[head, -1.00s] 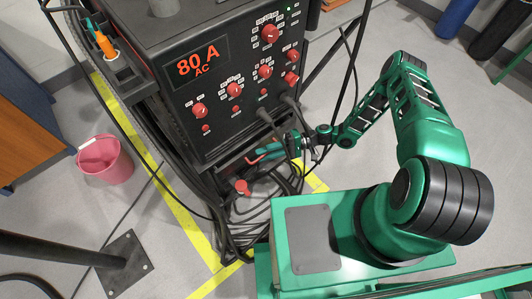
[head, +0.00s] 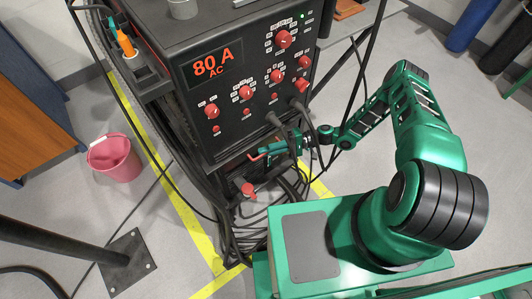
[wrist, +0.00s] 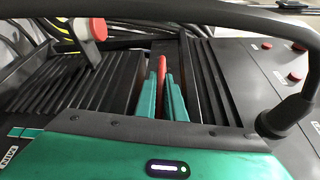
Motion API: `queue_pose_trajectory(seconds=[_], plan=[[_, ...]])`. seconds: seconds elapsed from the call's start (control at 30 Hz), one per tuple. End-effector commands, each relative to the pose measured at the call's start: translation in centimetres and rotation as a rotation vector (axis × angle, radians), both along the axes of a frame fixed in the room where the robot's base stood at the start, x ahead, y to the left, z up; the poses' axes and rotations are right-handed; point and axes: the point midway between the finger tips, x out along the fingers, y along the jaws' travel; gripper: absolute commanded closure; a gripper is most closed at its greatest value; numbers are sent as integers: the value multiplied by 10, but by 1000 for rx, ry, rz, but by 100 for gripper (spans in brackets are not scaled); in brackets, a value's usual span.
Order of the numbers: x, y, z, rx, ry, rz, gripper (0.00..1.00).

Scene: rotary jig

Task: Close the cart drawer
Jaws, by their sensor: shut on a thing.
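The cart drawer's red handle (head: 257,157) shows low on the cart front, under the black machine with the 80 A display. My gripper (head: 277,148) reaches it from the right. In the wrist view, the two green fingers (wrist: 161,98) are shut on the red handle (wrist: 161,68), which stands between them. Black ribbed surfaces (wrist: 108,85) lie on both sides of the fingers. The drawer's body is mostly hidden by my gripper, cables and shadow, so I cannot tell exactly how far it stands out.
Black cables (head: 265,215) hang and coil below the gripper, near a red-ended part (head: 248,190). The black machine (head: 250,95) stands directly above. A pink bucket (head: 115,160) is on the floor at left.

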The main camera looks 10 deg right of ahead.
Motion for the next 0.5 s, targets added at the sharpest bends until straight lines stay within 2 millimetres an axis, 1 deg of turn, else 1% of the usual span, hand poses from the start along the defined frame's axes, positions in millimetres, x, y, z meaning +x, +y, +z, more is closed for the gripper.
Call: queue_pose_trajectory(seconds=[0.03, 0.1, 0.13, 0.17, 0.2, 0.5], plan=[[4, 1, -1, -3, -4, -9, 100], [5, 1, -1, -3, -5, -10, 100], [5, 1, -1, -4, -5, -11, 84], [5, 1, -1, -4, -5, -11, 77], [5, 1, 0, -2, -5, -10, 72], [4, 1, 1, 1, -7, -10, 72]])
